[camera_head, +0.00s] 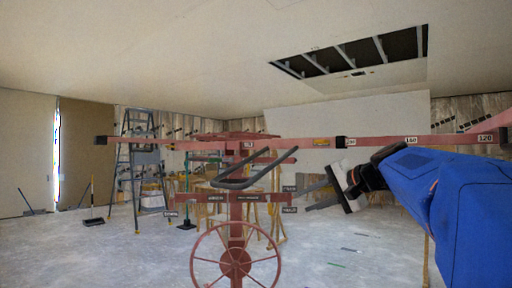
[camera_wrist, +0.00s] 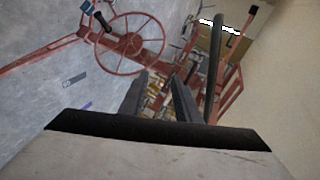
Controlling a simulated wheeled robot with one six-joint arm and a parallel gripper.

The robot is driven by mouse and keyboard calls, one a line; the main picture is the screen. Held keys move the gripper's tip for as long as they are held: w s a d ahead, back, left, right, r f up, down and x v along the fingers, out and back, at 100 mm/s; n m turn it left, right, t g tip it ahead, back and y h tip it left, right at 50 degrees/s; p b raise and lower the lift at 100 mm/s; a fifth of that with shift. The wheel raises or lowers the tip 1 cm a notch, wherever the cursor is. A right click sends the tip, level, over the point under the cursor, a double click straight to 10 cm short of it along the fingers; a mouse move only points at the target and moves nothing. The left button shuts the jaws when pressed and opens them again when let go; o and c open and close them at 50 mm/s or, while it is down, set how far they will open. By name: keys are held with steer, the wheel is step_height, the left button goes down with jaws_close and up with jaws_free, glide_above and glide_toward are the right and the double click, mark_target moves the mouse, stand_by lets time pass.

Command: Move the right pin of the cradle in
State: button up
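The cradle's long red crossbar (camera_head: 225,145) runs level across the head view, with number labels on its right part. A black block (camera_head: 341,142) sits on the bar right of centre; I cannot tell for sure whether it is the right pin. An orange-yellow piece (camera_head: 321,142) is just left of it. My gripper (camera_head: 309,197) is below the bar and that block, pointing left, with its fingers apart and nothing seen between them. In the wrist view my gripper's fingers (camera_wrist: 160,88) also stand apart. The pin is not clear there.
A red handwheel (camera_head: 236,262) and a black looped handle (camera_head: 255,170) are on the lift left of my gripper. A stepladder (camera_head: 138,160) stands at the left. Sawhorses are behind the lift. The ceiling has an opening (camera_head: 350,52). The floor at front left is clear.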

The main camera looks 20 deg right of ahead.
steer(key=w+d+r+m+t, duration=0.1)
steer(key=d+r+m+t, duration=0.1)
steer(key=d+r, duration=0.55)
steer(key=m+t+h, duration=0.1)
steer(key=m+t, duration=0.1)
steer(key=t, duration=0.1)
glide_toward(314, 142)
steer(key=s+d, duration=0.3)
steer(key=s, duration=0.1)
steer(key=w+a, duration=0.2)
steer(key=w, duration=1.5)
steer(key=shift+a, duration=0.25)
steer(key=shift+w, duration=0.1)
jaws_close()
